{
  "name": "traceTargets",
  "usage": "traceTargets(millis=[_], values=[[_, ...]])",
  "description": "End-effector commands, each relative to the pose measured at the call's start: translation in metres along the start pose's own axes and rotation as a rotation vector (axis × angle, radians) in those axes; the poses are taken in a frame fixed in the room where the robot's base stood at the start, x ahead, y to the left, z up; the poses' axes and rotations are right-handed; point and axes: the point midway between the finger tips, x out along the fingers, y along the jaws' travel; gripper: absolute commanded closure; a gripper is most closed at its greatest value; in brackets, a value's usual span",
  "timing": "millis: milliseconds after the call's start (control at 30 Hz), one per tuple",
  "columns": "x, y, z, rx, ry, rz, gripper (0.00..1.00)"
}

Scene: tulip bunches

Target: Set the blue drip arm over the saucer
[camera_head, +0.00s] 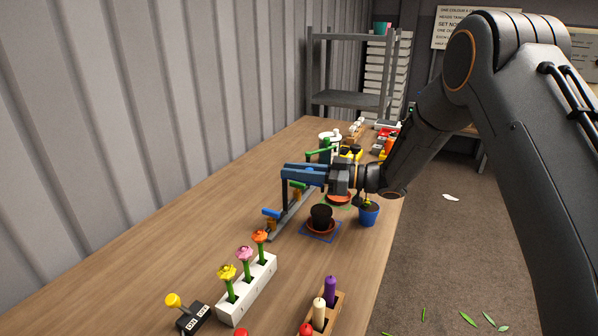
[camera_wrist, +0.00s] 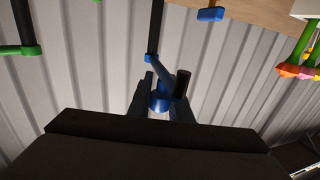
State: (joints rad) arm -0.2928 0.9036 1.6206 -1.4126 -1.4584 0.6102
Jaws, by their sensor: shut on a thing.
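The blue drip arm (camera_head: 303,174) reaches right from a dark post on a grey rail stand (camera_head: 291,213). My gripper (camera_head: 329,178) is shut on its right end, above the table. In the wrist view the blue arm (camera_wrist: 160,70) runs from a collar on the post to between my fingers (camera_wrist: 163,104). A terracotta saucer (camera_head: 309,227) with a black pot (camera_head: 321,216) stands on a blue-edged mat (camera_head: 320,236), in front of and below the arm. Another saucer (camera_head: 340,198) is partly hidden beneath my gripper. I cannot tell the exact height gap.
A green drip arm (camera_head: 318,151) stands behind the blue one. A blue pot with a plant (camera_head: 368,214) is at the right table edge. A white block of flowers (camera_head: 247,290) and a candle holder (camera_head: 322,318) stand in front.

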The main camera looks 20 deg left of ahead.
Motion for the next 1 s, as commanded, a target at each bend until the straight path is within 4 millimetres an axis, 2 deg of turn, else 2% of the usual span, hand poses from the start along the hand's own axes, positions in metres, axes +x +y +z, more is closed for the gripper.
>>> traceTargets(millis=[100,133,233,633,1000], values=[[0.002,0.000,-0.002,-0.003,0.002,0.000,1.00],[0.002,0.001,-0.002,-0.003,0.002,0.000,0.80],[0.000,0.001,-0.002,-0.003,0.002,0.002,0.64],[-0.011,0.003,-0.001,-0.002,0.001,0.009,0.63],[-0.065,0.003,-0.001,-0.003,0.002,0.006,0.63]])
